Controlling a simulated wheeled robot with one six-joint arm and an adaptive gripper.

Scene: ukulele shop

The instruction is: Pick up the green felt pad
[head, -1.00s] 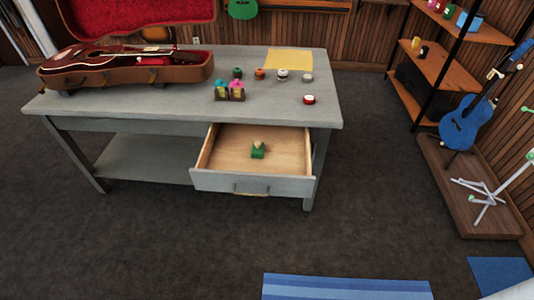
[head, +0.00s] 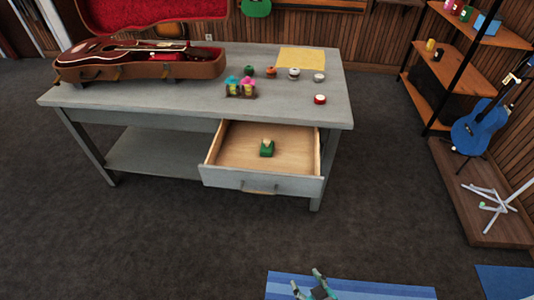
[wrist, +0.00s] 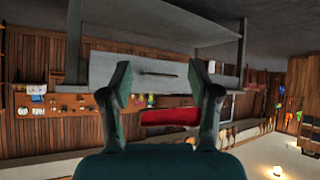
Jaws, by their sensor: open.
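The green felt pad (head: 266,152) lies on the floor of the open drawer (head: 235,158), near its middle. A small beige piece (head: 267,140) sits on or against it; I cannot tell which. My gripper (head: 309,282) shows at the bottom edge of the head view, well in front of the drawer and apart from the pad. In the wrist view my gripper (wrist: 160,78) is open, with nothing between its fingers. That view is upside down and shows the grey drawer front (wrist: 145,73) beyond the fingers. The pad cannot be made out there.
The grey table (head: 180,100) holds a guitar case (head: 140,68), small jars, a colourful bottle set (head: 240,88) and a yellow cloth (head: 300,58). Shelves and a blue ukulele (head: 478,128) are right. Floor before the drawer is clear.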

